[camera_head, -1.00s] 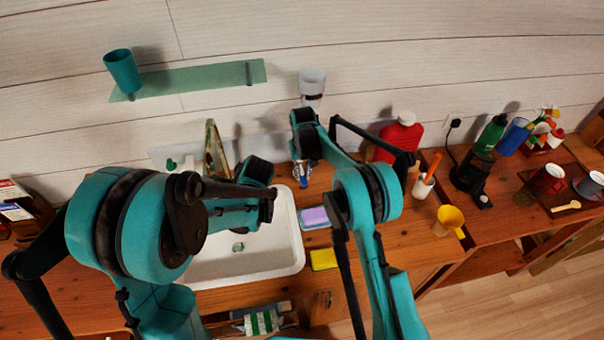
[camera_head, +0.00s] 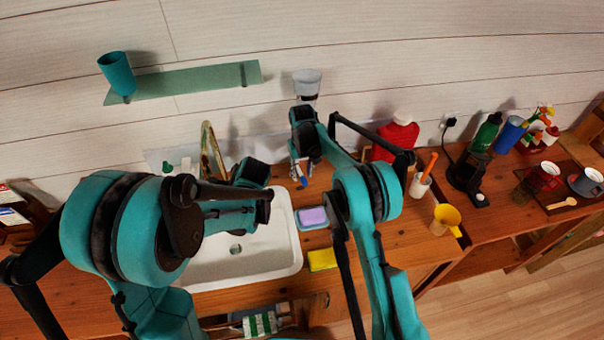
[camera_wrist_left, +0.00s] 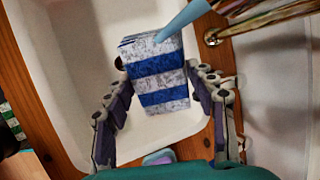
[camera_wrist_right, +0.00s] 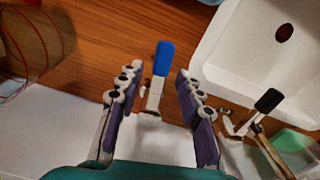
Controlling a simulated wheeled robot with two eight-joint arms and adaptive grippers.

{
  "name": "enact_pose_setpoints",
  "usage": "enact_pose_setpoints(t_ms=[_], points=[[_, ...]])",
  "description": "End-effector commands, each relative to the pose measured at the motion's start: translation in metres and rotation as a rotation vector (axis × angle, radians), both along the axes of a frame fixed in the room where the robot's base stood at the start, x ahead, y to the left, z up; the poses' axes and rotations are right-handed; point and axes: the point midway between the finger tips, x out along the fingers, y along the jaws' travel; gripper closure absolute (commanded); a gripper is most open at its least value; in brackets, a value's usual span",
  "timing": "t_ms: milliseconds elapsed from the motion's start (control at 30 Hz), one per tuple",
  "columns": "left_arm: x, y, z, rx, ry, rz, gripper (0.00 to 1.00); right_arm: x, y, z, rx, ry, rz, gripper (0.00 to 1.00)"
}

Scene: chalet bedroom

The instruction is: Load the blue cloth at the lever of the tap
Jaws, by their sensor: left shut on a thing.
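The blue and white striped cloth (camera_wrist_left: 160,90), folded into a block, sits between the fingers of my left gripper (camera_wrist_left: 163,125), shut on it over the white sink (camera_head: 262,262). A curved brassy tap spout (camera_head: 211,150) rises behind the sink; it also shows beside the cloth in the left wrist view (camera_wrist_left: 275,18). A light blue rod (camera_wrist_left: 182,18) overlaps the cloth's top edge there. My right gripper (camera_wrist_right: 150,105) is open. A blue-tipped upright lever (camera_wrist_right: 162,62) stands between its fingers, apart from both. A black-tipped lever (camera_wrist_right: 267,101) is near the sink corner. I cannot tell which belongs to the tap.
A purple sponge in a dish (camera_head: 312,217) and a yellow sponge (camera_head: 322,260) lie right of the sink. A red bottle (camera_head: 396,138), a white cup with an orange handle (camera_head: 420,185) and a yellow cup (camera_head: 444,218) stand farther right. A green shelf (camera_head: 190,82) is above.

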Motion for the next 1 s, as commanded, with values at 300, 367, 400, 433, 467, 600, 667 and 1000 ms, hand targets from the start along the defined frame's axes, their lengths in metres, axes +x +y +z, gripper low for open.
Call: enact_pose_setpoints(t_ms=[300, 367, 400, 433, 467, 600, 667, 1000], points=[[0.000, 0.000, 0.000, 0.000, 0.000, 0.000, 0.67, 0.000, 0.000, 0.066, 0.000, 0.000, 0.000, 0.64], [0.000, 0.000, 0.000, 0.000, 0.000, 0.000, 0.67, 0.000, 0.000, 0.078, 0.000, 0.000, 0.000, 0.64], [0.000, 0.000, 0.000, 0.000, 0.000, 0.000, 0.67, 0.000, 0.000, 0.085, 0.000, 0.000, 0.000, 0.64], [0.000, 0.000, 0.000, 0.000, 0.000, 0.000, 0.67, 0.000, 0.000, 0.090, 0.000, 0.000, 0.000, 0.64], [0.000, 0.000, 0.000, 0.000, 0.000, 0.000, 0.67, 0.000, 0.000, 0.094, 0.000, 0.000, 0.000, 0.64], [0.000, 0.000, 0.000, 0.000, 0.000, 0.000, 0.67, 0.000, 0.000, 0.108, 0.000, 0.000, 0.000, 0.64], [0.000, 0.000, 0.000, 0.000, 0.000, 0.000, 0.67, 0.000, 0.000, 0.110, 0.000, 0.000, 0.000, 0.64], [0.000, 0.000, 0.000, 0.000, 0.000, 0.000, 0.67, 0.000, 0.000, 0.112, 0.000, 0.000, 0.000, 0.64]])
